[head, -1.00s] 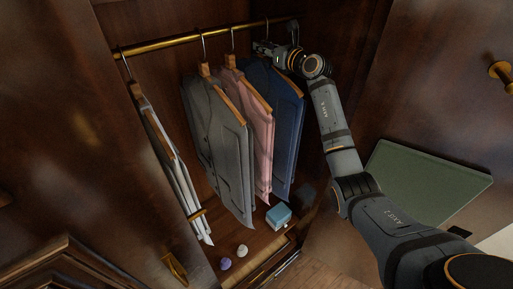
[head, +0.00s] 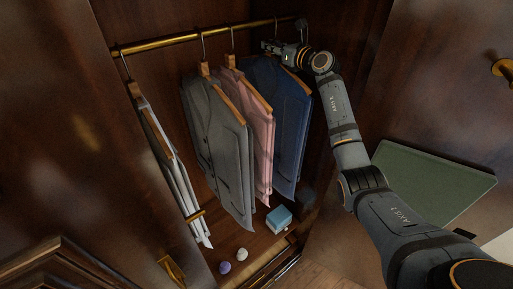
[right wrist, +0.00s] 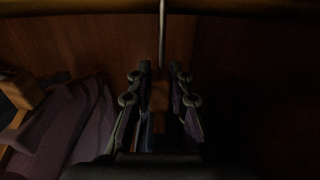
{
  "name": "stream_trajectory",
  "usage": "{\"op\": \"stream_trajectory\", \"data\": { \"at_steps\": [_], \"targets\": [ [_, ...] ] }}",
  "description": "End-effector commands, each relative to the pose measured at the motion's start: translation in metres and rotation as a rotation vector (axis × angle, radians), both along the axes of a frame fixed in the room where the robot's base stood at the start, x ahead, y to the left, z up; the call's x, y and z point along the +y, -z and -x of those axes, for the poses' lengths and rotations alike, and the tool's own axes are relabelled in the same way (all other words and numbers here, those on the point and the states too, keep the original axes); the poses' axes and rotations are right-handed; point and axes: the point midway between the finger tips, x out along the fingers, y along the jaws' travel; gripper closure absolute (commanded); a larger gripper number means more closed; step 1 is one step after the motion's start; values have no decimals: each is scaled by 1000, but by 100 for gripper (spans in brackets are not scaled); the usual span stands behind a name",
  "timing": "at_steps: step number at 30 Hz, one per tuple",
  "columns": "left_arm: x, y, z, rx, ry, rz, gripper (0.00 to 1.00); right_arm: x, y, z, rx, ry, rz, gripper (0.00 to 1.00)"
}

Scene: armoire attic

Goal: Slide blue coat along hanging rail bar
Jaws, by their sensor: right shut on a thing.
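The blue coat (head: 288,125) hangs on a wooden hanger from the brass rail bar (head: 190,37), at the right end of the row in the head view. My right gripper (head: 269,46) is at the top of the coat, just below the rail. It is shut on the coat's hanger, and in the right wrist view the fingers (right wrist: 159,90) are on either side of the wooden hanger neck, below its metal hook. My left gripper is not in view.
A pink shirt (head: 262,130) and a grey jacket (head: 216,140) hang left of the coat; pale garments (head: 172,165) hang at far left. A blue box (head: 279,219) and two small balls lie on the armoire floor. The armoire's right wall stands close beyond the coat.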

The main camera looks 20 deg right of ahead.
Motion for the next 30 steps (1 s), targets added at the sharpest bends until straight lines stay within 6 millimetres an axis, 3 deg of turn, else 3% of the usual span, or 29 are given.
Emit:
{"op": "stream_trajectory", "data": {
  "at_steps": [7,8,13,23,26,30],
  "targets": [
    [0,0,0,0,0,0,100,0,-2,0,-6,0,-1,100],
    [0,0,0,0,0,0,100,0,-2,0,-6,0,-1,78],
    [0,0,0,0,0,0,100,0,0,0,-4,0,0,55],
    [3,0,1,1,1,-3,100,-1,5,1,5,1,1,54],
    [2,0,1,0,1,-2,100,-6,4,11,2,3,3,54],
    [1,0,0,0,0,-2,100,-17,4,40,1,4,8,54]
  ]
}}
